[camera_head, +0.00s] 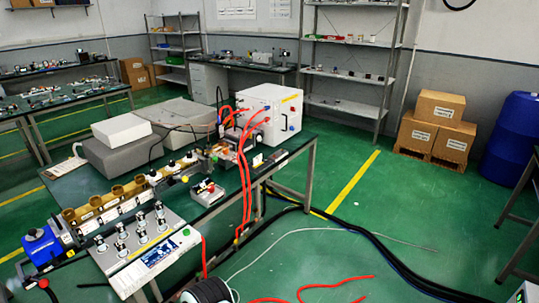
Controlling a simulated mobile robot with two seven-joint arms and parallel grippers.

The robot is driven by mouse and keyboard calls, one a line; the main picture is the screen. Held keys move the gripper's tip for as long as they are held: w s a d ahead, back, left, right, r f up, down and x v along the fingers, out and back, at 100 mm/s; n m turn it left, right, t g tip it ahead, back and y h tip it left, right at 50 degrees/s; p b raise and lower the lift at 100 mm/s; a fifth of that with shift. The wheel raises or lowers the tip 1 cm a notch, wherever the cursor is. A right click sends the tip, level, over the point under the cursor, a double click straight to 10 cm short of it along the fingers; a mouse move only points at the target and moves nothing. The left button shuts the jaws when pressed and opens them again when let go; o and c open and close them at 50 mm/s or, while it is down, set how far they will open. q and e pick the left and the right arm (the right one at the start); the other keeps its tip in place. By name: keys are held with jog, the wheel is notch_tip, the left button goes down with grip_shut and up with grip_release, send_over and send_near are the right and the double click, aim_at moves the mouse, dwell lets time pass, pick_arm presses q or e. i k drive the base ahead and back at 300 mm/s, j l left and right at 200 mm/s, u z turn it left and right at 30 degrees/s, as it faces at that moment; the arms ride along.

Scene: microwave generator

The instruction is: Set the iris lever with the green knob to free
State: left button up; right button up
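A waveguide-like assembly (115,197) with brass-coloured cylinders runs along the front table, from a blue unit at the left toward the white cabinet. A small green spot (186,232) shows at the right end of a white control panel (140,252), beside its screen. It is too small to tell whether it is a lever knob or a button. I cannot make out an iris lever or its setting. Neither of my grippers is in view.
The table (215,211) also carries a white cabinet (272,118) with red hoses (243,180) that hang to the floor. Black cables (350,235) and red hoses lie on the green floor. Boxes (435,125) and a blue drum (514,140) stand at the right.

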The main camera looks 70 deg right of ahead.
aim_at(214, 159)
jog(key=z, duration=1.85)
jog(key=i+l+u, duration=0.1)
jog(key=u, duration=0.8)
jog(key=i+l+u, duration=0.2)
jog(key=l, duration=0.15)
jog(key=i+l+u, duration=0.1)
jog(key=l+u, duration=0.15)
jog(key=i+l+u, duration=0.2)
jog(key=l, duration=0.25)
jog(key=i+l+u, duration=0.1)
jog(key=l, duration=0.6)
jog(key=i+l+u, duration=0.15)
jog(key=l, duration=0.55)
jog(key=l+u, duration=0.1)
jog(key=l, duration=0.6)
